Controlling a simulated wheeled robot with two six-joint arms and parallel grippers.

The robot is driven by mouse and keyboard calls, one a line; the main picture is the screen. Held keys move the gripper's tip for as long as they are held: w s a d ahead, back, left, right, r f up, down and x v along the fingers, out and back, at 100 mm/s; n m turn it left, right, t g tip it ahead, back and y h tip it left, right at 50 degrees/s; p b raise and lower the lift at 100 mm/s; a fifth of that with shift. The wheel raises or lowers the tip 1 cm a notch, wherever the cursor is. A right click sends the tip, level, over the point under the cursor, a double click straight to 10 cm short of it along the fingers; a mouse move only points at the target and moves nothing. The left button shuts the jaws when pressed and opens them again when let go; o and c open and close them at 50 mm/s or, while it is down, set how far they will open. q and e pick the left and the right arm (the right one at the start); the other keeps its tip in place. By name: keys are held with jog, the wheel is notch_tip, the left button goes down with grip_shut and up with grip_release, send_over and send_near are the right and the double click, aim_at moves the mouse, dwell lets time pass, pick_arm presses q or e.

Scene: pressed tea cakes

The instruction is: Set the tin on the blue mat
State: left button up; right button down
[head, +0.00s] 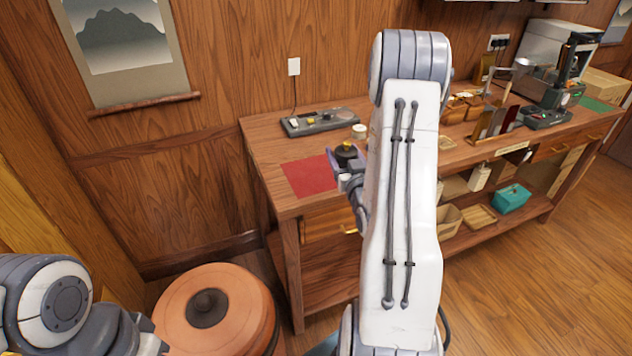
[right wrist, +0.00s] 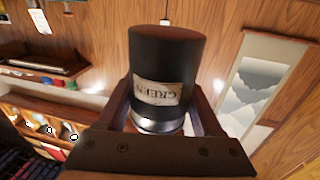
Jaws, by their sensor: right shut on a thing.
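A black tin (right wrist: 168,65) with a pale label reading "GREEN" fills the middle of the right wrist view; the label appears upside down there. My right gripper (head: 347,163) is shut on the tin, with a finger on each side of it. In the head view the dark tin (head: 346,151) shows just left of my right arm, over the left part of the bench near the red mat (head: 305,178). I cannot make out a blue mat; my right arm hides the bench's middle. My left gripper is out of view.
The wooden bench (head: 262,137) stands against the wall. A grey tray (head: 318,122) and a small pale-topped jar (head: 359,131) lie behind the tin. A scale and stands (head: 548,115) fill the right end, by a green mat (head: 594,104). A round orange stool (head: 240,310) stands front left.

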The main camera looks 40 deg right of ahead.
jog(key=shift+d+r, duration=0.15)
jog(key=shift+d, duration=0.2)
jog(key=w+f+p, duration=0.1)
jog(key=w+f, duration=0.2)
jog(key=w+f+p, duration=0.1)
jog(key=w+f, duration=0.3)
jog(key=w+d+f+p, duration=0.1)
jog(key=w+f, duration=0.2)
jog(key=w, duration=0.1)
jog(key=shift+w+f, duration=0.1)
jog(key=shift+f, duration=0.3)
jog(key=shift+f, duration=0.2)
jog(key=shift+c, duration=0.2)
grip_release()
jog(key=shift+r, duration=0.1)
